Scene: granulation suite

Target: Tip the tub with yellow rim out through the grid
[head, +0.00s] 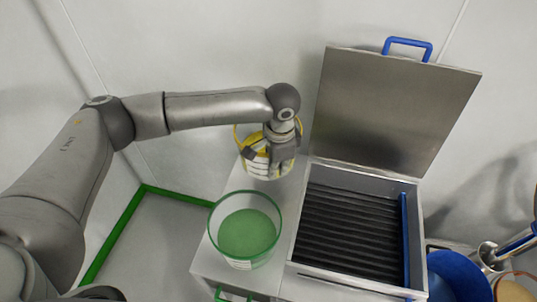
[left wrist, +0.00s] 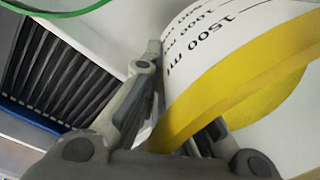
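The tub with yellow rim (head: 255,168) stands at the back of the steel top, left of the open box, its white label facing front. My left gripper (head: 279,152) is at its right side, coming down from above. In the left wrist view, the fingers (left wrist: 178,110) lie either side of the tub's wall at the yellow rim (left wrist: 235,90) and appear shut on it; the inner finger is partly hidden. The grid (head: 350,232) of dark slats lies in the steel box, and also shows in the left wrist view (left wrist: 60,75). My right gripper is not in view.
A tub with green rim (head: 247,232), holding green material, stands in front of the yellow-rimmed one. The box's lid (head: 392,110) is raised, with a blue handle (head: 407,45). A blue bar (head: 405,240) runs along the grid's right side. Blue and metal items (head: 462,275) crowd the lower right.

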